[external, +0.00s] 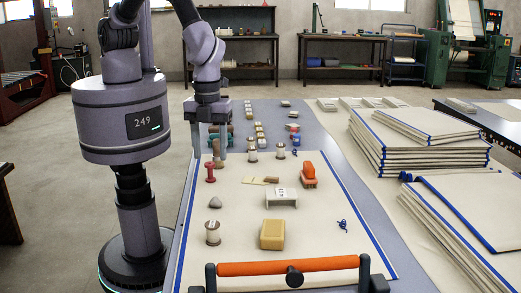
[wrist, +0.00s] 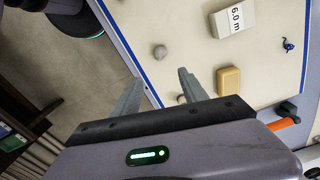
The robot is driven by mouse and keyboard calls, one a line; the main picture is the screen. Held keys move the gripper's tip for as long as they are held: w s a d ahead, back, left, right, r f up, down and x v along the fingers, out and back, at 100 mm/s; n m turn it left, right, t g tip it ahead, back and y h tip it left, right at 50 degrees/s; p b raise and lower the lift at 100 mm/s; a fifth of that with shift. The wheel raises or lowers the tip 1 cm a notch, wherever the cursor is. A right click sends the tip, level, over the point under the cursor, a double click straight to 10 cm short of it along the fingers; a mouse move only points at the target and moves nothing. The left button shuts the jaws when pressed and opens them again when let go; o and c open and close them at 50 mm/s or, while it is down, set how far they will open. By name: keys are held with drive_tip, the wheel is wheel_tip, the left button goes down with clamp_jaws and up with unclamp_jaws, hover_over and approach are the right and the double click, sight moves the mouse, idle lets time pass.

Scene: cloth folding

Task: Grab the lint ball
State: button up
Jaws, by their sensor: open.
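The lint ball (external: 215,202) is a small grey lump on the cream cloth, near its left blue-edged side. It also shows in the wrist view (wrist: 160,52), just beyond my fingertips. My gripper (external: 209,155) hangs above the cloth's left side, farther back than the lint ball in the external view. In the wrist view my gripper (wrist: 160,78) has its two fingers spread, with nothing held between them. The lint ball is apart from both fingers.
A red spool (external: 210,173) stands behind the lint ball, and a thread spool (external: 212,233) stands in front. A yellow block (external: 272,235), a white labelled block (external: 281,198) and a blue thread tangle (external: 342,225) lie rightward. An orange-handled bar (external: 288,266) crosses the front.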

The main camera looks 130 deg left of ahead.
drive_tip(key=b, duration=0.2)
hover_over(215, 200)
drive_tip(key=f, duration=0.9)
drive_tip(key=shift+d, duration=0.35)
drive_tip(key=f, duration=0.2)
drive_tip(key=f+b, duration=0.1)
drive_tip(key=f, duration=0.1)
drive_tip(key=f+b, duration=0.1)
drive_tip(key=shift+a+f, duration=0.25)
drive_tip(key=shift+f, duration=0.15)
drive_tip(key=shift+r, duration=0.15)
clamp_jaws()
